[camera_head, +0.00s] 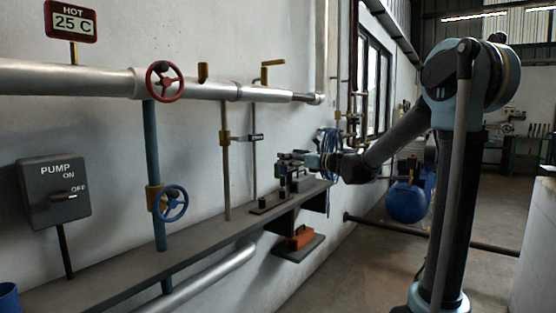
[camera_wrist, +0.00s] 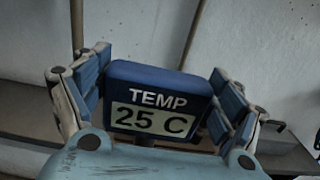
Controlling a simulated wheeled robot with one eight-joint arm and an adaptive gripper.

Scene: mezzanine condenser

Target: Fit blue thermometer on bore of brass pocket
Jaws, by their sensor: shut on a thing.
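The blue thermometer (camera_wrist: 160,95), a blue block with a "TEMP 25 C" display facing the wrist camera, sits between the fingers of my gripper (camera_wrist: 160,100). The gripper is shut on it, with a finger on each side. In the head view my gripper (camera_head: 292,160) is small, above the far part of the shelf, and the thermometer's outline is hard to make out there. A short brass pocket (camera_head: 203,72) stands upright on top of the silver pipe, left of and above my gripper. Its bore cannot be seen from here.
The silver pipe (camera_head: 110,82) runs along the wall with a red handwheel (camera_head: 165,81), a yellow lever (camera_head: 268,68) and a "HOT 25 C" gauge (camera_head: 71,22). Below are a grey shelf (camera_head: 130,263), a blue handwheel (camera_head: 170,203) and a pump switch (camera_head: 54,190).

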